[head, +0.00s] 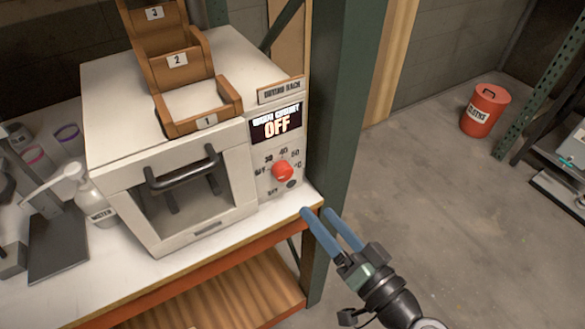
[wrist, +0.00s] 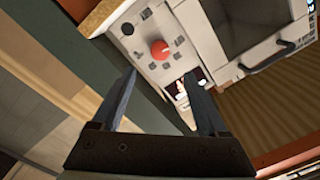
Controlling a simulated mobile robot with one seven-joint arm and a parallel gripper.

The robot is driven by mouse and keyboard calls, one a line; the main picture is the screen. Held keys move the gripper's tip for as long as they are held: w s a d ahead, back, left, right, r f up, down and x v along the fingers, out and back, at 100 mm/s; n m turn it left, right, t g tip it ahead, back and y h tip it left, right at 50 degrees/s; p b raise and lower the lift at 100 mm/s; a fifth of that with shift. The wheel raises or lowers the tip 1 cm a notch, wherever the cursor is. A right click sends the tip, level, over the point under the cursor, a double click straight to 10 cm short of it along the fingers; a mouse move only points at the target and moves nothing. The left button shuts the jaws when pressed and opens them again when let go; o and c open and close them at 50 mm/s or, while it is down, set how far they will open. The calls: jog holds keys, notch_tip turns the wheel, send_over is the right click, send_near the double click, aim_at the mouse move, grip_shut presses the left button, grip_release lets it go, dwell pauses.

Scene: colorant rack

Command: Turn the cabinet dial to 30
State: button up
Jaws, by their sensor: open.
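The cabinet (head: 120,160) is a white box with a dark-handled, windowed door, standing on a white bench. Its red dial (head: 282,171) is on the right of the front, with markings including 30, 40 and 50 around it. The display (head: 276,123) above reads OFF. The dial also shows in the wrist view (wrist: 161,49), beyond my fingertips. My gripper (head: 318,212) is open and empty, with blue fingers. It is in front of the bench's right corner, below and right of the dial, apart from it. The dial's exact pointer direction is too small to tell.
A green post (head: 345,110) stands just right of the cabinet. A wooden stepped rack (head: 185,65) sits on top of it. A white bottle (head: 95,200) and other items crowd the bench's left. A red bin (head: 484,112) stands on open floor at right.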

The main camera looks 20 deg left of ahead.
aim_at(287, 175)
jog(key=p+x, duration=0.2)
jog(key=x, duration=0.9)
grip_shut()
